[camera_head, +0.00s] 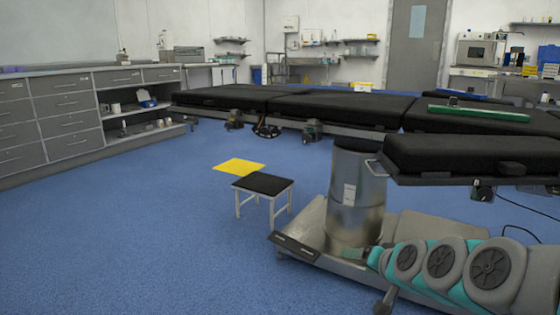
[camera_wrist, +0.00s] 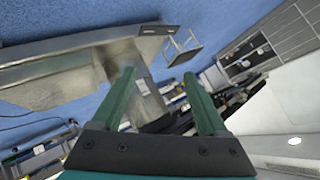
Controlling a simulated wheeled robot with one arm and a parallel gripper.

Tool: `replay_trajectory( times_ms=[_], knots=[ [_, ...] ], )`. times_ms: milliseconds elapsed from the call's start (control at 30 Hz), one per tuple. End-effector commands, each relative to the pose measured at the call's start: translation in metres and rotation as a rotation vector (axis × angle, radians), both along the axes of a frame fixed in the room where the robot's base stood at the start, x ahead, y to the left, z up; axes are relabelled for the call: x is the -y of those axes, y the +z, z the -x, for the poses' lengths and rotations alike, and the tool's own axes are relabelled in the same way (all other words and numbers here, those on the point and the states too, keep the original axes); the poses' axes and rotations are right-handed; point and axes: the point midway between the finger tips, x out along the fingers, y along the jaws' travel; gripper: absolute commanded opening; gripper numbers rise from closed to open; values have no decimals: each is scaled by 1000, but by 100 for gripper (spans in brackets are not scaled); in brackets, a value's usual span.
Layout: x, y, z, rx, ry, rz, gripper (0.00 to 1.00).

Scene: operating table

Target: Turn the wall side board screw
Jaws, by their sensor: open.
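The operating table (camera_head: 410,108) has black padded boards and a metal pedestal (camera_head: 355,195). Dark clamps with knobs hang along its side rail: one at the left (camera_head: 235,120), a wheel-like one (camera_head: 266,131) and one near the middle (camera_head: 312,131). Another clamp (camera_head: 483,190) hangs under the near board (camera_head: 470,155). I cannot tell which is the wall side board screw. My gripper (camera_wrist: 160,78) is open in the wrist view, its two green fingers apart with nothing between them. The tilted pedestal and base show beyond it. In the head view my arm reaches in low at the right, over the table base.
A small black-topped stool (camera_head: 263,184) stands left of the pedestal, with a yellow sheet (camera_head: 239,166) on the floor behind it. Grey drawer cabinets (camera_head: 65,115) line the left wall. A green board (camera_head: 478,113) lies on the table. The blue floor at left is clear.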

Motion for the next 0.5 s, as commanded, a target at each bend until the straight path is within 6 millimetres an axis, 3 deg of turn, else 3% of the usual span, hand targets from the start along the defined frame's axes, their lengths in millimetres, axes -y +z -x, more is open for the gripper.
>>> replay_trajectory(
  times_ms=[33,100,200,300,500],
  knots=[
    [-19,-11,21,-72,70,41,77],
    [-38,-29,55,-185,156,95,77],
    [-54,-52,108,-352,261,171,77],
    [-59,-67,162,-512,339,241,77],
    [-51,-78,245,-753,418,335,77]
  ],
)
